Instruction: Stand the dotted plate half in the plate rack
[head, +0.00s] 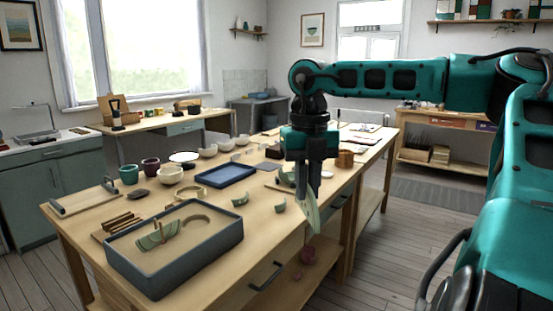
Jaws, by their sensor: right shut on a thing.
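My right gripper (315,184) points down over the front right part of the workbench (230,225). It is shut on a pale green piece (312,213), which hangs upright below the fingers, seen nearly edge-on. It looks like the plate half, but dots on it are too small to tell. A low wooden slatted rack (117,224), which looks like the plate rack, sits at the bench's left, beside the grey tray and well left of the gripper. My left gripper is not in view.
A grey sand-filled tray (205,256) at the front left holds a green shard (158,237) and a curved piece (195,220). A blue tray (225,176), small green shards (240,199), bowls (170,175) and cups (129,174) stand farther back. The bench's front edge is close to the gripper.

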